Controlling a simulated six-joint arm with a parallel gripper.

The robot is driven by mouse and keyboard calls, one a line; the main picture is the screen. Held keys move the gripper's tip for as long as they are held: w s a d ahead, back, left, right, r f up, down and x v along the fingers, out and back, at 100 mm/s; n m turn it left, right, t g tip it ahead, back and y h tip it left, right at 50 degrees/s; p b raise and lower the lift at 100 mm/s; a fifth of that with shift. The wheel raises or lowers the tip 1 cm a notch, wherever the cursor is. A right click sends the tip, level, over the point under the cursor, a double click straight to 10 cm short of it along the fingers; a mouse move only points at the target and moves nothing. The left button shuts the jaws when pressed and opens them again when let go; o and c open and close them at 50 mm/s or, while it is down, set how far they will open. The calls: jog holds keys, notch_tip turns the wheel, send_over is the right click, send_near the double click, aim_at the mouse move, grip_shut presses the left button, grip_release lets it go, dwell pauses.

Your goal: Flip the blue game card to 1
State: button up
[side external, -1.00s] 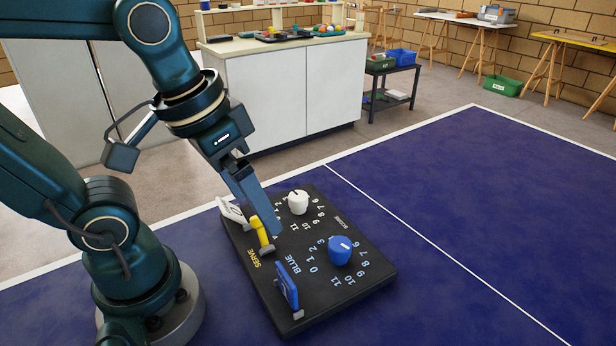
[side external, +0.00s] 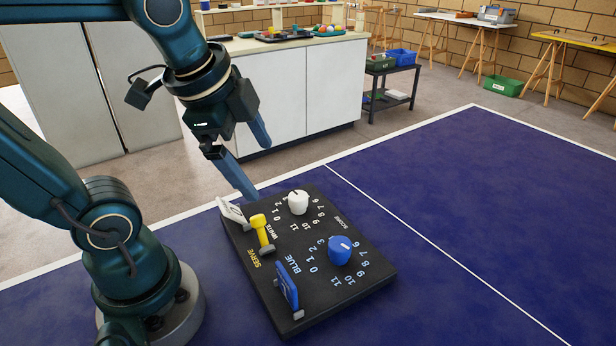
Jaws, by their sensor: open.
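The scoreboard (side external: 345,287) is a black board on the blue table, with printed number dials.
A blue knob (side external: 340,250) and a white knob (side external: 298,202) rise from the board. The blue table (side external: 470,210) is clear to the right. A white cabinet (side external: 305,90) stands behind, off the table.

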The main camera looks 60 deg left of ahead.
jog(key=shift+m+g+y, duration=0.5)
jog(key=shift+m+g, duration=0.3)
jog(key=shift+m, duration=0.1)
jog(key=w+a, duration=0.1)
jog(key=a, duration=0.2)
jog(key=w+a, duration=0.1)
jog(key=shift+w+a+f, duration=0.2)
jog(key=shift+w+a, duration=0.05)
jog(key=shift+w, duration=0.1)
jog(key=n+g+h, duration=0.2)
jog(key=n+g, duration=0.5)
jog(key=n, duration=0.3)
send_near(287, 274)
jog(key=x, duration=0.5)
jog(key=shift+s+f+g, duration=0.1)
jog(key=shift+f+g, duration=0.2)
jog(key=shift+f, duration=0.35)
jog(key=shift+x, duration=2.2)
